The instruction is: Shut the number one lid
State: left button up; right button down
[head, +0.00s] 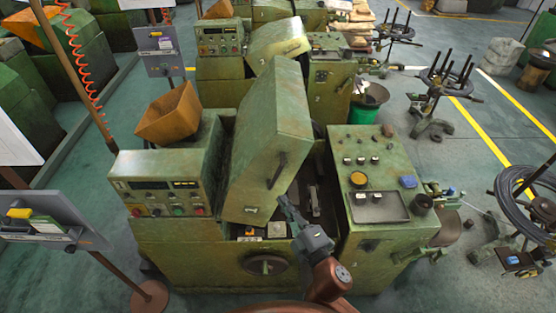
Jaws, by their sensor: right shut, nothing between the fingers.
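The nearest green machine (172,232) has a mark that looks like a 1 on its front panel. Its large green lid (262,135) stands raised and tilted over an open bay (312,196). A dark handle (277,170) is on the lid's right part. My right gripper (285,203) is shut and empty, by the lid's lower right edge and below the handle. I cannot tell whether it touches the lid. My right arm comes in from the bottom. My left gripper is out of view.
A control console (372,180) with buttons and a tray stands to the right of the bay. An orange-brown hopper (169,113) sits on the machine's left part. A grey sign (45,215) on a post stands at left. Other machines (222,60) are behind.

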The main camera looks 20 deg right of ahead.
aim_at(279, 173)
notch_tip(279, 173, up, 5)
jog(key=s+a+n, duration=0.1)
jog(key=s, duration=0.1)
jog(key=r+p+x, duration=0.2)
jog(key=p+x, duration=0.3)
jog(key=x, duration=0.5)
jog(key=d, duration=0.1)
jog(key=d+f, duration=0.1)
jog(key=d, duration=0.1)
jog(key=shift+s+d+f+t+y, duration=0.2)
jog(key=shift+f+t+y, duration=0.2)
jog(key=shift+w+a, duration=0.1)
jog(key=shift+w, duration=0.05)
jog(key=shift+f, duration=0.1)
